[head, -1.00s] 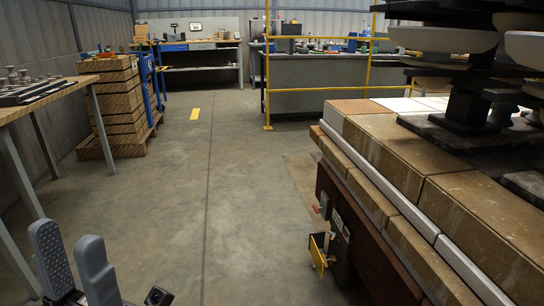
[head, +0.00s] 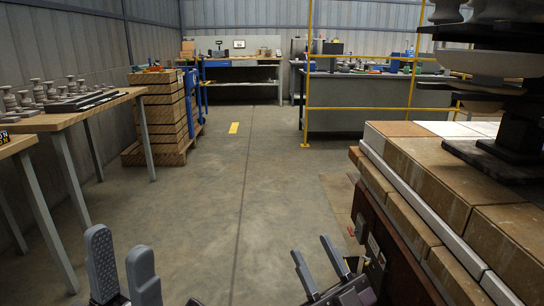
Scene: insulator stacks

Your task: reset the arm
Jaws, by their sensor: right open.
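My left gripper (head: 121,243) is at the lower left of the head view. Its two grey fingers point up with a gap between them and nothing in it.
A wooden table (head: 120,98) with several insulators stands at left. A stack of boards (head: 158,115) is behind it. At right are large brown boxes (head: 440,165) with dark insulator stacks (head: 520,125) above. A yellow rail (head: 308,70) fronts a grey bench. The middle floor is clear.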

